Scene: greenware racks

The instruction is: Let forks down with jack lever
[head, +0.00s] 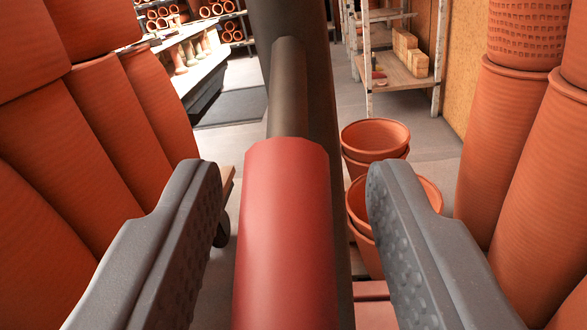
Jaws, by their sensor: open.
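The jack lever shows as a red cylindrical grip (285,240) on a thinner dark rod (289,85). It stands close in front of me in the middle of the head view. A thicker dark post (322,100) rises right behind it. My gripper (292,180) is open, with one grey finger on each side of the red grip. Gaps show between the grip and both fingers. The lower end of the lever is hidden below the picture. Reddish flat bars (372,291) show low behind the post; I cannot tell if they are the forks.
Tall stacked terracotta pots stand close on the left (90,130) and right (500,140). A shelf rack (400,72) and a white-topped bench (200,68) are farther back. Clear floor (246,72) lies between them.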

